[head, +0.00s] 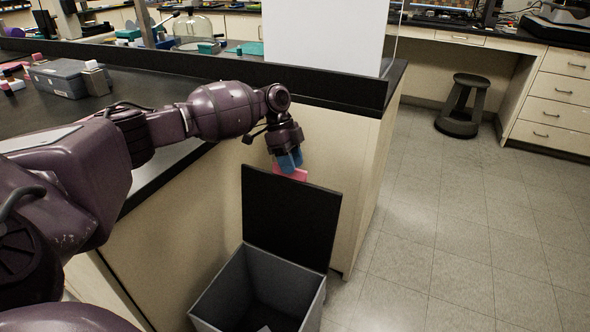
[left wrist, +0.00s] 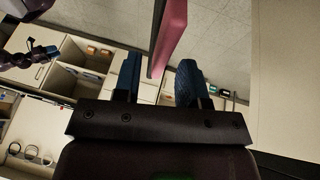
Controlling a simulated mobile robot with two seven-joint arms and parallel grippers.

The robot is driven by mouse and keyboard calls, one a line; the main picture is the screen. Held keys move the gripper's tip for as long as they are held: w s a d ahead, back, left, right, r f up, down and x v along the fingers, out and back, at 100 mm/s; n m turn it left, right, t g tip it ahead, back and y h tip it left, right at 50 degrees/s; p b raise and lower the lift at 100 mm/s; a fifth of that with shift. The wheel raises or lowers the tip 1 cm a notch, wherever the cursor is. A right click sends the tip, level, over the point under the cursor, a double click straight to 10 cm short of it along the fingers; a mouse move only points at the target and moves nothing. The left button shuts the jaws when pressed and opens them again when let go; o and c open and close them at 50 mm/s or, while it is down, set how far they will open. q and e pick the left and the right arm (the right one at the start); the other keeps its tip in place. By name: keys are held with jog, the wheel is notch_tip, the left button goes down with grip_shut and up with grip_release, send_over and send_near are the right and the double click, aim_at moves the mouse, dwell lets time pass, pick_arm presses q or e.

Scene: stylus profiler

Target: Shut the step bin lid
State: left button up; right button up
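The grey step bin (head: 262,287) stands on the floor against the bench end. Its black lid (head: 290,215) is open and stands nearly upright at the bin's back. A pink piece (head: 293,175) shows at the lid's top edge; a pink strip with a dark side (left wrist: 171,38) shows in the left wrist view. My left gripper (head: 290,161) is at the lid's top edge. Its blue fingers (left wrist: 158,82) are apart, with the strip's end appearing between them; contact cannot be told. What looks like my right gripper (left wrist: 42,48) is small at the left of the wrist view.
The dark-topped bench (head: 150,90) with a grey box (head: 70,78) runs behind and left of the bin. A dark stool (head: 464,105) and drawers (head: 553,100) stand at the back right. The tiled floor right of the bin is clear.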

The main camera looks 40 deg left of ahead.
pick_arm(q)
jog(key=shift+x, duration=1)
grip_shut()
